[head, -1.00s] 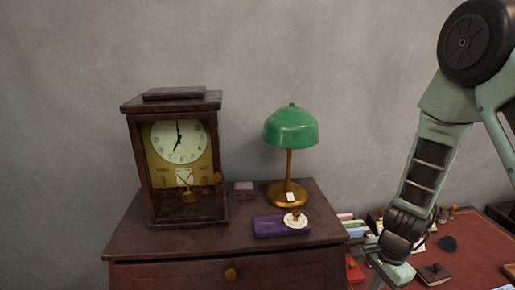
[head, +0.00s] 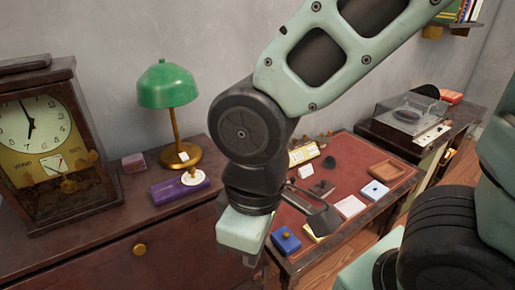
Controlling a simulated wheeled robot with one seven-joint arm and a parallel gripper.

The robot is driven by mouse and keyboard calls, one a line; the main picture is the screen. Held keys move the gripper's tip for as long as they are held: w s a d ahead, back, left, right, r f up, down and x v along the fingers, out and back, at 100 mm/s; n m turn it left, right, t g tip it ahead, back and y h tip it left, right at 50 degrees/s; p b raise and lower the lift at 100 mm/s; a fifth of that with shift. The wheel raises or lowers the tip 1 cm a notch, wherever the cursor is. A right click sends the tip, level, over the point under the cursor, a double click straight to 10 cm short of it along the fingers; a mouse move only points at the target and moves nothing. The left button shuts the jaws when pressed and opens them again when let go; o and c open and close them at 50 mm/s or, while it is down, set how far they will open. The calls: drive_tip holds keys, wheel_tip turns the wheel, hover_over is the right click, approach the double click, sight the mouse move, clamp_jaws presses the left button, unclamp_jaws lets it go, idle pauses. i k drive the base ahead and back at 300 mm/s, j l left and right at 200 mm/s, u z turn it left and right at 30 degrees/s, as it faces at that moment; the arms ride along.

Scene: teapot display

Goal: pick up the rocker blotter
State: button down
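A small dark brown block with a knob on top, which looks like the rocker blotter (head: 320,189), sits on the red desk top (head: 345,155) near its middle. My gripper (head: 246,240) hangs at the picture's centre, in front of the gap between the dresser and the desk, to the left of the blotter and apart from it. Only its pale green housing shows clearly. Its fingers are hidden or too unclear to tell open from shut, and I see nothing held.
The dresser (head: 130,225) bears a glass-fronted clock (head: 45,140), a green lamp (head: 168,86) and a purple box (head: 178,190). On the desk lie a wooden tray (head: 386,170), a blue box (head: 286,241) and cards. A record player (head: 412,115) stands beyond.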

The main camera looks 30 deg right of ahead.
sight(324, 188)
drive_tip(key=l+z, duration=0.1)
drive_tip(key=z, duration=1.5)
drive_tip(key=j, duration=0.1)
drive_tip(key=u, duration=1.05)
drive_tip(key=i+l+u, duration=0.2)
drive_tip(key=l, duration=0.2)
drive_tip(key=i+l+u, duration=0.15)
drive_tip(key=l, duration=0.25)
drive_tip(key=l+u, duration=0.2)
drive_tip(key=l, duration=0.2)
drive_tip(key=i, duration=0.05)
